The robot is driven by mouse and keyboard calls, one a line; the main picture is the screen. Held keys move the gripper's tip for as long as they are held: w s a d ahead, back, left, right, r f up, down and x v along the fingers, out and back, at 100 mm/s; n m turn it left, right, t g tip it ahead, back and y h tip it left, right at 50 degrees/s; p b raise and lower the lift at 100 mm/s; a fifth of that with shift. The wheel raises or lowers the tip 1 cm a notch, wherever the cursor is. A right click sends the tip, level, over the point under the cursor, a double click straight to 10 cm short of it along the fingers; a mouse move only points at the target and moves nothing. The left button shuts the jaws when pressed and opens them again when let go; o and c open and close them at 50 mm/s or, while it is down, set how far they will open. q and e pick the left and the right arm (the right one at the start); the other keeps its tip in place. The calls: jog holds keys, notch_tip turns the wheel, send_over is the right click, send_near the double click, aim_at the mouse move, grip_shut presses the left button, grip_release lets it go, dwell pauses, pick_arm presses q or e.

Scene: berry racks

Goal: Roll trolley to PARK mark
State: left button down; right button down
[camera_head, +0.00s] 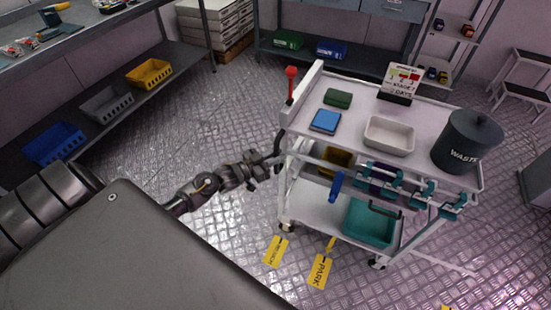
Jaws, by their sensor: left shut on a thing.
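The white trolley (350,101) stands right of centre on the metal floor. Its dark handle (279,146) is at its left end. My left gripper (273,166) reaches in from the left and is shut on this handle; its fingertips are partly hard to make out. A yellow PARK label (320,271) lies on the floor close in front of the trolley. A second yellow label (275,250) lies left of it, near a front caster (288,227). My right gripper is not in view.
The trolley carries a grey WASTE bin (466,142), a white tray (389,136), a blue box (325,120) and a teal bin (371,222) below. A red-topped lever (291,80) stands at its left end. Shelving lines the left and back. Floor left of the trolley is clear.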

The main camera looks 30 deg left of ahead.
pick_arm(q)
jog(key=shift+w+a+r, duration=0.2)
jog(key=shift+a+r, duration=0.05)
jog(key=shift+a, duration=0.05)
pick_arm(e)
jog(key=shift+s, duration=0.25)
pick_arm(q)
jog(key=c, duration=1.6)
grip_release()
jog(key=shift+o, duration=1.1)
jog(key=shift+f, duration=0.15)
jog(key=shift+d, duration=0.1)
jog(key=shift+s, duration=0.1)
jog(key=shift+s+f, duration=0.1)
jog(key=shift+s, duration=0.05)
jog(key=v, duration=1)
jog(key=shift+s+b, duration=0.2)
jog(key=shift+b, duration=0.2)
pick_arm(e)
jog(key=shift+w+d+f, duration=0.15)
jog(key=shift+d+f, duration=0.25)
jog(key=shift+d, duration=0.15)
